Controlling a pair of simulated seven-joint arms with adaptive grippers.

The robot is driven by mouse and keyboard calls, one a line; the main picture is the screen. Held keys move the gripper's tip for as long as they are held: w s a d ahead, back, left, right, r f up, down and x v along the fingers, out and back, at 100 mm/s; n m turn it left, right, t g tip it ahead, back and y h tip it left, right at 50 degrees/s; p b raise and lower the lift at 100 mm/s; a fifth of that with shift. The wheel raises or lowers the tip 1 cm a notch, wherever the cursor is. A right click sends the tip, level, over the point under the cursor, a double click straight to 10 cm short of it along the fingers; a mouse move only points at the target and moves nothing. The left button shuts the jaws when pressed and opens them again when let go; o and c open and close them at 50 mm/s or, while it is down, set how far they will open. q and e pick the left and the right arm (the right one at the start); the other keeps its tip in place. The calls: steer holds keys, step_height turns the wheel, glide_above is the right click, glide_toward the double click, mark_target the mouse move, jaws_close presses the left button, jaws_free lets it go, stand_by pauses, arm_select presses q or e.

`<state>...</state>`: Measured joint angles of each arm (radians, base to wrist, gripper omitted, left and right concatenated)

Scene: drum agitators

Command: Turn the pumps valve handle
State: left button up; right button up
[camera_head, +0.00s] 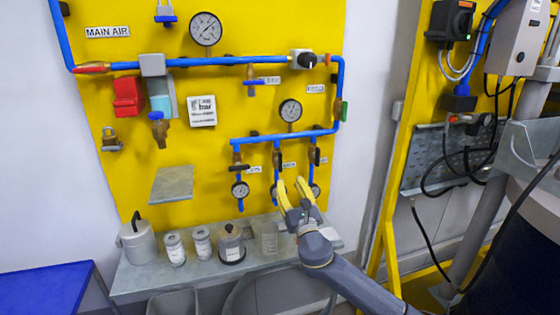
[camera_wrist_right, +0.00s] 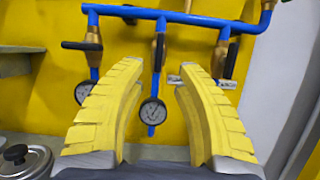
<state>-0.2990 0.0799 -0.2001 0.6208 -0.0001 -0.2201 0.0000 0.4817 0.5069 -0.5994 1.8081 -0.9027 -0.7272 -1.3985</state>
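Blue air pipes on a yellow panel carry a row of three small branch valves at the lower right. In the wrist view the left valve's black handle (camera_wrist_right: 82,46) lies crosswise. The middle valve's dark handle (camera_wrist_right: 159,52) and the right valve's dark handle (camera_wrist_right: 231,57) run along their pipes. The branch labels are too small to read, so I cannot tell which is the pumps valve. My right gripper (camera_head: 291,181) is open and empty, just below and in front of the middle and right branches. Its yellow fingers (camera_wrist_right: 160,66) stand either side of the middle branch. My left gripper is out of view.
A gauge (camera_wrist_right: 152,111) hangs below the middle valve, between the fingers. A grey shelf (camera_head: 140,279) below holds jars and a lidded pot (camera_head: 135,242). A small plate (camera_head: 172,184) juts from the panel at left. A yellow post (camera_head: 395,170) stands at right.

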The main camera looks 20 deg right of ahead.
mark_target(281, 162)
steer(key=x, duration=1.1)
steer(key=shift+w+r, duration=0.1)
steer(key=shift+w, duration=0.05)
jaws_close()
